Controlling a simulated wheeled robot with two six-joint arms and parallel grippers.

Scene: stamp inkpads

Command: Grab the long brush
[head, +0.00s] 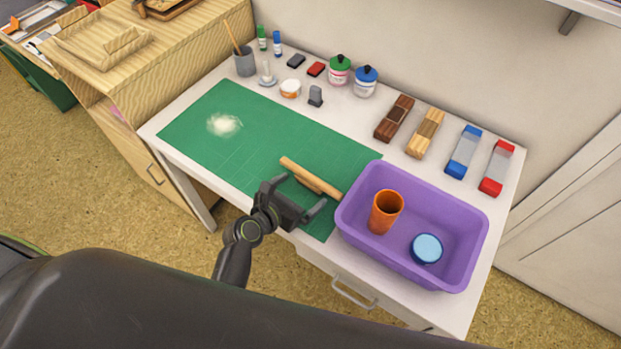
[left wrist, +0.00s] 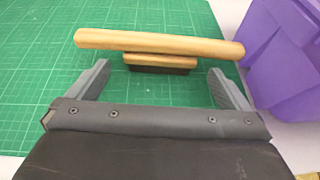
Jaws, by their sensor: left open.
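The long brush (head: 311,175) has a pale wooden handle and lies on the green cutting mat (head: 230,150), close to the purple bin. In the left wrist view the brush (left wrist: 160,44) lies crosswise ahead of the fingertips, with a shorter wooden block and dark bristles (left wrist: 160,69) on its near side. My left gripper (head: 298,196) is open and empty, just on the near side of the brush. In the left wrist view its two fingers (left wrist: 160,82) are spread wide, one toward each end of the bristle block. My right gripper is not in view.
A purple bin (head: 358,226) right of the brush holds an orange cup (head: 386,212) and a blue-lidded round tub (head: 426,249). White powder (head: 224,124) lies on the mat's left part. Jars, inkpads and stamps line the table's back. The mat's middle is clear.

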